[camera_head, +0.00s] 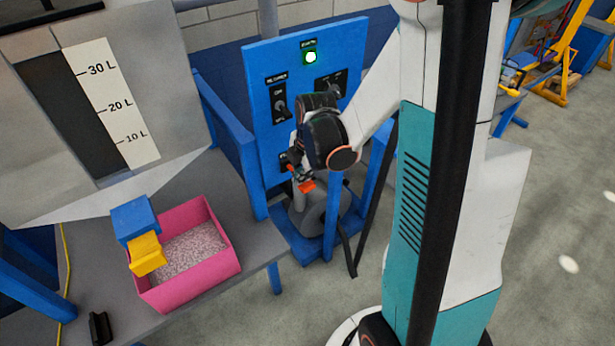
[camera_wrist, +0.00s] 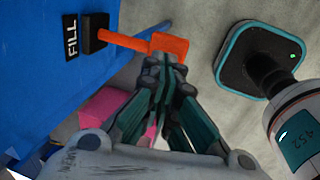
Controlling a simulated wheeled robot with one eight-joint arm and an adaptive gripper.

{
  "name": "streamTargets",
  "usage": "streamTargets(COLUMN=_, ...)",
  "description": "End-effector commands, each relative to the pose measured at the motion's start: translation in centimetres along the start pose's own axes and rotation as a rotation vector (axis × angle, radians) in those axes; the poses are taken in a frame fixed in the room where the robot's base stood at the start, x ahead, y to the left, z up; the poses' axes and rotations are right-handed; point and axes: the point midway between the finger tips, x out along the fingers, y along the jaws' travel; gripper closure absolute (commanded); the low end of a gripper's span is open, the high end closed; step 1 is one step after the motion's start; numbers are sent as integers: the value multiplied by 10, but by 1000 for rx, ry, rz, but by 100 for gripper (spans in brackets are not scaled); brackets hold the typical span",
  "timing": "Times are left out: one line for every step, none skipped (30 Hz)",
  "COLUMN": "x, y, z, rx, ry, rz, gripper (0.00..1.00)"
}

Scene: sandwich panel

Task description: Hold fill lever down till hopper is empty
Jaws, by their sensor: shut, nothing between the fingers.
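The orange fill lever (camera_wrist: 168,46) sticks out from a black mount beside the FILL label (camera_wrist: 72,36); its orange end also shows in the head view (camera_head: 307,186). My gripper (camera_wrist: 164,64) is shut and empty, its fingertips at the lever's paddle end. They overlap the paddle in the wrist view; I cannot tell whether they press on it. The hopper (camera_head: 150,45) stands at the left, its level window (camera_head: 75,115) dark along the whole visible 10 L to 30 L scale. My arm partly hides the lever in the head view.
A pink bin (camera_head: 218,225) holding pale speckled granules stands on the grey table under a blue and yellow spout (camera_head: 147,254). The blue panel (camera_head: 262,62) carries a lit green lamp (camera_head: 311,57) and black switches. Blue posts stand near my arm.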

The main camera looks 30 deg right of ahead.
Motion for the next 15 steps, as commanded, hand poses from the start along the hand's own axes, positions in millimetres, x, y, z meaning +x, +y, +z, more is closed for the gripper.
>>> streamTargets(x=-14, y=6, z=-6, rx=-2, ry=0, rz=0, gripper=100)
streamTargets(x=-19, y=9, z=-9, rx=-2, ry=0, rz=0, gripper=100)
streamTargets(x=-27, y=11, z=-9, rx=0, ry=0, rz=0, gripper=100)
streamTargets(x=-33, y=11, z=-8, rx=1, ry=0, rz=0, gripper=100)
streamTargets(x=-39, y=12, z=-8, rx=1, ry=0, rz=0, gripper=100)
streamTargets(x=-47, y=13, z=-8, rx=1, ry=0, rz=0, gripper=100)
streamTargets(x=-54, y=14, z=-8, rx=1, ry=0, rz=0, gripper=100)
streamTargets(x=-60, y=14, z=-8, rx=1, ry=0, rz=0, gripper=100)
streamTargets(x=-68, y=16, z=-8, rx=1, ry=0, rz=0, gripper=100)
streamTargets(x=-74, y=16, z=-8, rx=1, ry=0, rz=0, gripper=100)
streamTargets(x=-79, y=18, z=-8, rx=1, ry=0, rz=0, gripper=100)
streamTargets(x=-86, y=18, z=-8, rx=1, ry=0, rz=0, gripper=100)
streamTargets(x=-90, y=19, z=-8, rx=1, ry=0, rz=0, gripper=100)
streamTargets(x=-94, y=20, z=-8, rx=1, ry=0, rz=0, gripper=100)
streamTargets(x=-99, y=20, z=-8, rx=1, ry=0, rz=0, gripper=100)
